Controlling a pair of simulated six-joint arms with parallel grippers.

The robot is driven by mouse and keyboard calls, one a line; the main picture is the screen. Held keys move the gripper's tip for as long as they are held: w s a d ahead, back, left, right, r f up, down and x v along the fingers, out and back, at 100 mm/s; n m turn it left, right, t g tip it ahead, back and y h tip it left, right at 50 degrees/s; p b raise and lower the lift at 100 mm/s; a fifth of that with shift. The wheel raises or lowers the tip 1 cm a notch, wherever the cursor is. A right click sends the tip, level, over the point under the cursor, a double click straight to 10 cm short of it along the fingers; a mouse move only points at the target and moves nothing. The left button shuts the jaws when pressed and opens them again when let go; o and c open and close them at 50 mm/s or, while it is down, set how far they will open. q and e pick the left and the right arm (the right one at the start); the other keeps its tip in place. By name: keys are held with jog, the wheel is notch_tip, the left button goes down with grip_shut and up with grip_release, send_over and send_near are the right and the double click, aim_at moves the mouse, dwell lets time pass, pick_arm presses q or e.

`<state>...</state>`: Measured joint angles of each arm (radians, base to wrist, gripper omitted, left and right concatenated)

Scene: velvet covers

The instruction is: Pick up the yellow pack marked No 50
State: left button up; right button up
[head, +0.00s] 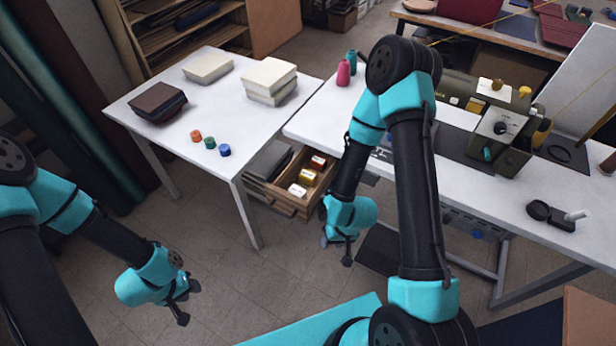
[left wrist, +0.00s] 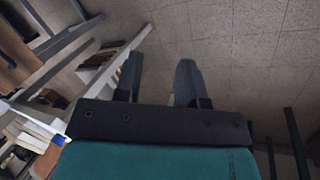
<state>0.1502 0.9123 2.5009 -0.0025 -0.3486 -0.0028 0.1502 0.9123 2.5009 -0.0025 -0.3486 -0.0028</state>
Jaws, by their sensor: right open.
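An open wooden drawer (head: 276,193) under the white sewing table holds a red pack (head: 318,162), a yellow pack (head: 307,176) and a pale pack (head: 297,190) in a row. The print on their labels is too small to read, so I cannot make out No 50. My right gripper (head: 345,247) hangs open and empty, to the right of and nearer than the drawer. My left gripper (head: 184,305) is low over the floor, well left of and nearer than the drawer. In the left wrist view its two fingers (left wrist: 158,82) stand apart with only floor between them.
A white side table (head: 226,117) left of the drawer bears dark and pale stacks and three small coloured spools. The sewing table (head: 400,165) bears a green sewing machine (head: 500,130) and thread cones. The floor (head: 235,270) between my grippers is clear.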

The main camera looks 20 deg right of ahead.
pick_arm(q)
jog(key=shift+o, duration=0.2)
jog(key=o, duration=1.1)
